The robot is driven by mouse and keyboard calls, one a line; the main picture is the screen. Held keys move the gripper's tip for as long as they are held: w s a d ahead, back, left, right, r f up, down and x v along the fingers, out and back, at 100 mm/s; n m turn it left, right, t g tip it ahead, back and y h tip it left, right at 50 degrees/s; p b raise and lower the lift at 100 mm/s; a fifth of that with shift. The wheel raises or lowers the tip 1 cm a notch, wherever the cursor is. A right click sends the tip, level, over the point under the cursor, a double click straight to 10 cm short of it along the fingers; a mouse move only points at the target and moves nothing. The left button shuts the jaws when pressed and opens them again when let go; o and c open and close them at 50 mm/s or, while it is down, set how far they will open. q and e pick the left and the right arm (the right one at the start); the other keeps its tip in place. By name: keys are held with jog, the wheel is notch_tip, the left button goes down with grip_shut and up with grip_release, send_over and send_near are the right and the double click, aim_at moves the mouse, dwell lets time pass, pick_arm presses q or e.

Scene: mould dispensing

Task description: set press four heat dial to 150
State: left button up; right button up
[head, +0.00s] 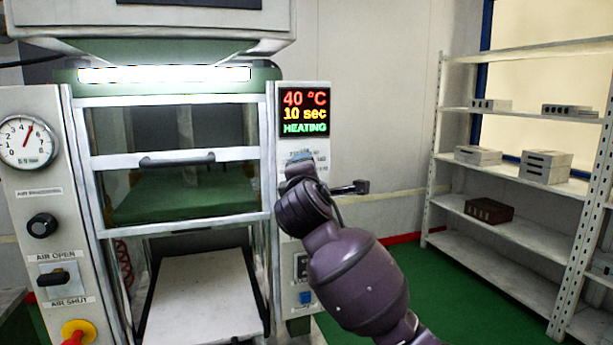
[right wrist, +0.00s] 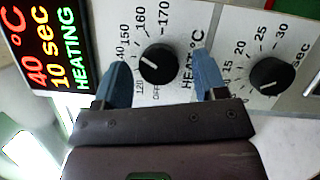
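The heat dial (right wrist: 157,66) is a round black knob with a white mark on the press panel. Its scale shows 150, 160 and 170 around it. The mark points toward the picture's left, near the low numbers; the exact setting is hard to read. My right gripper (right wrist: 161,60) is open, its blue fingers on either side of the dial, with visible gaps to it. In the head view my right gripper (head: 302,166) is at the panel below the display and hides the dial. The display (head: 304,112) reads 40 °C, 10 sec, HEATING. My left gripper is out of view.
A seconds dial (right wrist: 270,76) sits beside the right finger. The press (head: 180,158) has a handled glass guard and a pale lower plate (head: 200,298). A gauge (head: 27,142), black knob and air lever are on the left panel. Shelves (head: 520,232) stand right, with clear green floor before them.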

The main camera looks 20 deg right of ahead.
jog(key=b+v, duration=0.2)
jog(key=v, duration=0.8)
jog(key=shift+s, duration=0.4)
